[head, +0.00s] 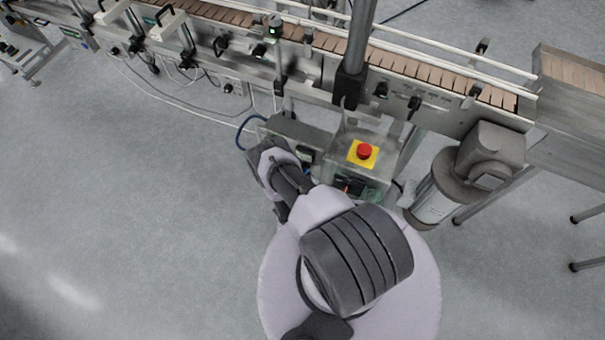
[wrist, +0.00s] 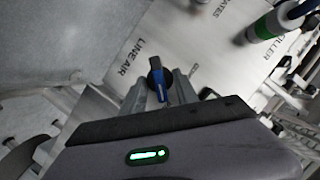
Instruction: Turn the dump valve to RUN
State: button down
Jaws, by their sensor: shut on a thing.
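In the wrist view a small dark valve handle with a blue face (wrist: 158,80) sticks out from a pale plate (wrist: 130,45) lettered LINE AIR. I take it for the dump valve. My gripper (wrist: 160,96) has its two grey fingers on either side of the handle and is shut on it. The handle runs nearly up and down in this picture. No RUN mark can be read, so I cannot tell which position the valve is in. In the head view my arm covers the gripper and the valve.
A red stop button (head: 364,152) on a yellow plate sits close to the right of my arm. The conveyor (head: 440,75) runs behind, with a motor (head: 490,150) at right. A green-banded cylindrical part (wrist: 262,28) is near the plate. The floor at left is clear.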

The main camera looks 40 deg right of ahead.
jog(key=shift+m, duration=0.3)
dwell(0.4)
jog(key=c, duration=0.9)
grip_release()
